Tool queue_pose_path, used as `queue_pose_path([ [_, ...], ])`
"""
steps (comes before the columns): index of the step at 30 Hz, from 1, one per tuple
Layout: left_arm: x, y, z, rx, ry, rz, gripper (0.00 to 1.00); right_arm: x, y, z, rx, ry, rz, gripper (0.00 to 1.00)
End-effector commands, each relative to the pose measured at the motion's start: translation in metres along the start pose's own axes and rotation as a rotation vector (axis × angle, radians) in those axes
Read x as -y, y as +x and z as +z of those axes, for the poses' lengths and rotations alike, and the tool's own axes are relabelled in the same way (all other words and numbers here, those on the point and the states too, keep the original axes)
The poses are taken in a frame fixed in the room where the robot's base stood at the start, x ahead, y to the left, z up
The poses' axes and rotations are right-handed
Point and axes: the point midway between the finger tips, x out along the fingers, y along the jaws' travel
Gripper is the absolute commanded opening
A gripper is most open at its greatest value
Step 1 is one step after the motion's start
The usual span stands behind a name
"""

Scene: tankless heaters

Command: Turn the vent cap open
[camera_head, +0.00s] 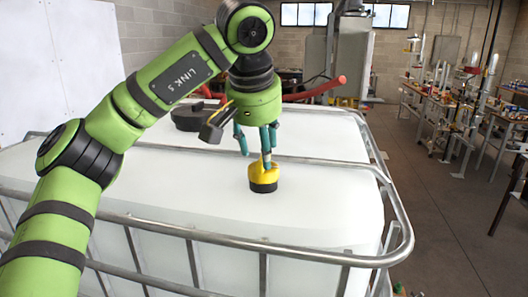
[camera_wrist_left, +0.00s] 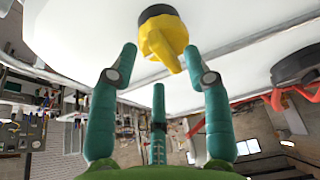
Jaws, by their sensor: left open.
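The vent cap (camera_head: 263,178) has a yellow top on a black base and sits upright on the white tank (camera_head: 150,185). In the left wrist view the cap (camera_wrist_left: 162,38) shows at the top, with its yellow handle pointing toward the gripper. My left gripper (camera_head: 257,153) is open, with teal fingers pointing down just above the cap. In the left wrist view the gripper (camera_wrist_left: 162,72) has its fingers spread, two at the sides of the handle and one below it. I cannot tell whether any finger touches the cap. My right gripper is in neither view.
A metal rail (camera_head: 230,237) runs around the tank's top edge. A larger black lid (camera_head: 190,118) lies behind my left forearm, near a red pipe (camera_head: 318,89). Workbenches (camera_head: 440,105) stand at the far right. The tank top right of the cap is clear.

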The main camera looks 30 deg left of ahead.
Motion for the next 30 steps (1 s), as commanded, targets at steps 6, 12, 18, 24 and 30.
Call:
queue_pose_path([
  [6,0.0,0.022,-0.001,0.001,-0.002,0.0,0.49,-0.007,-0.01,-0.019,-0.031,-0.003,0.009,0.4],
  [12,-0.001,0.027,0.0,-0.001,-0.001,0.002,0.49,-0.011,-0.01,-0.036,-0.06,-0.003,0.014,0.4],
  [18,-0.001,0.027,0.0,-0.001,-0.001,0.003,0.17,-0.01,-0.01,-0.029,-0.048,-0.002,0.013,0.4],
  [24,-0.001,0.027,0.0,0.0,-0.002,0.003,0.0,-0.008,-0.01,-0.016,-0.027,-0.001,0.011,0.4],
  [30,-0.001,0.027,0.0,0.0,-0.017,-0.004,0.0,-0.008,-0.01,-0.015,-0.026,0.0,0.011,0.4],
])
